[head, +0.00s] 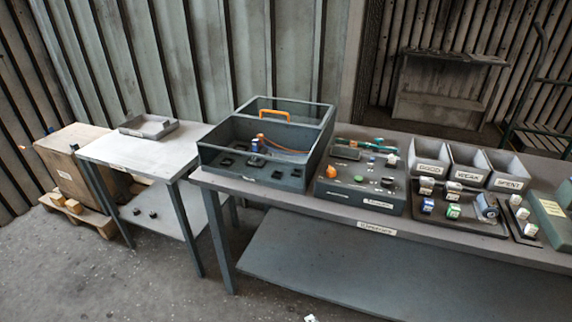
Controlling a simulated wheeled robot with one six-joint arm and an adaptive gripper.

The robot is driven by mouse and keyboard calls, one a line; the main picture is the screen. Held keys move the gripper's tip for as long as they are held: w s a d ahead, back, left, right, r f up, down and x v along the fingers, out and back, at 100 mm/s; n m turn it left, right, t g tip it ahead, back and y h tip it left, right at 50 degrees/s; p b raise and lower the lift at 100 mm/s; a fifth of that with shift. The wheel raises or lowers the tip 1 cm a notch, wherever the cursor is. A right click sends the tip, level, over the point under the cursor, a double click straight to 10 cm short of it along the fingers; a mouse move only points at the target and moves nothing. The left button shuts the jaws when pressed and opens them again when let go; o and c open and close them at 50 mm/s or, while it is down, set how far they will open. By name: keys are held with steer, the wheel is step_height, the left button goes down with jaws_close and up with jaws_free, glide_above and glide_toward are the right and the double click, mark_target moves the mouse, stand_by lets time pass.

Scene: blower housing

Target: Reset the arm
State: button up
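Neither my arm nor my gripper shows in the head view. The long grey workbench (300,206) runs from the middle to the right edge. On its left end stands an open dark blower housing box (262,178) with an orange handle (266,113) and a small blue and orange part standing inside. To its right is a control box (362,194) with an orange knob, a green button and a few small parts.
Bins labelled GOOD (430,168), WEAK (467,174) and SPENT (510,184) stand behind a dark tray (458,220) of small blocks. A smaller table (130,153) holds a grey tray (149,126). A wooden crate (75,160) stands far left. Front floor is mostly clear.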

steer(key=s+d+r+n+t+h, duration=0.1)
steer(key=s+d+r+n+t, duration=0.2)
steer(key=s, duration=0.8)
steer(key=s+d+n+h, duration=0.1)
steer(key=s+d+n, duration=0.25)
steer(key=s, duration=0.75)
steer(key=s+d+r+n+t, duration=0.1)
steer(key=s+d+r+n, duration=0.1)
steer(key=s+r, duration=0.6)
steer(key=s+d+r+n+t+h, duration=0.1)
steer(key=s+r+n, duration=0.3)
steer(key=s+r, duration=0.4)
step_height(320, 180, up, 3)
steer(key=shift+s+d+f+t, duration=0.1)
steer(key=shift+s+d+t, duration=0.2)
steer(key=shift+t, duration=0.4)
steer(key=shift+n, duration=0.25)
